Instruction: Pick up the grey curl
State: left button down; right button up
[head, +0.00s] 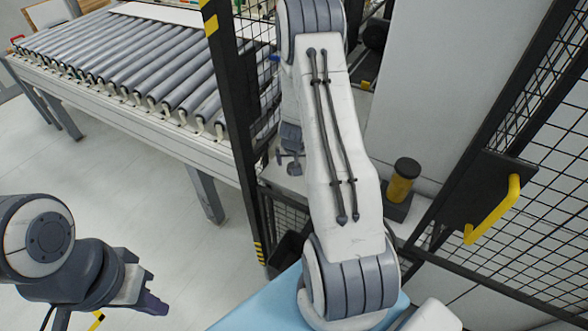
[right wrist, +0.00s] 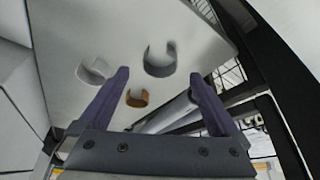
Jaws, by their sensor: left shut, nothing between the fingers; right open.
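The grey curl (right wrist: 153,70) is an open C-shaped ring on a pale surface (right wrist: 75,30) in the right wrist view. My right gripper (right wrist: 158,73) is open, with its two purple fingers on either side of the curl in the picture. The curl appears just beyond the fingertips and nothing is held. I cannot tell the exact gap. My left gripper (head: 150,300) is shut and empty at the lower left of the head view, over the floor. The curl does not show in the head view.
A white curl (right wrist: 95,72) and an orange-brown curl (right wrist: 137,99) lie near the grey one, close to the left finger in the picture. A roller conveyor (head: 130,55), a black mesh fence post (head: 232,120) and a yellow door handle (head: 495,210) surround my right arm.

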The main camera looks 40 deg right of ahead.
jog(key=shift+x, duration=1.95)
jog(key=c, duration=1.4)
jog(key=shift+r, duration=0.1)
